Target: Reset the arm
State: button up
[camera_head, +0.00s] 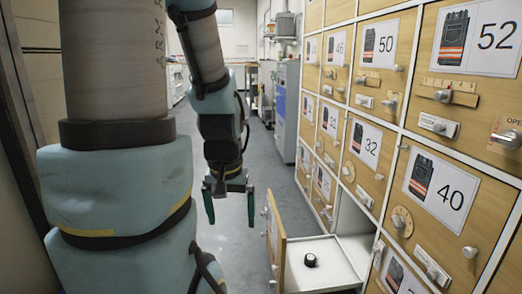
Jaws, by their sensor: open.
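My gripper (230,208) hangs near the middle of the view with its two green fingers spread apart and nothing between them. It points down over the grey floor, apart from the lockers. To its right and lower, an open drawer (325,272) sticks out of the locker wall, with its wooden front (276,245) towards the aisle. A small dark round object with a pale top (310,260) sits on the drawer's white inside. My gripper is left of the drawer and touches nothing visible.
The locker wall fills the right side, with numbered doors such as 52 (490,35), 40 (440,190) and 32 (366,142), each with knobs and latches. A grey cabinet (287,110) stands farther back. The aisle floor (262,175) between is clear. A wall runs along the left.

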notch_tip(320, 180, up, 34)
jog(key=p, duration=3.2)
jog(key=shift+p, duration=0.3)
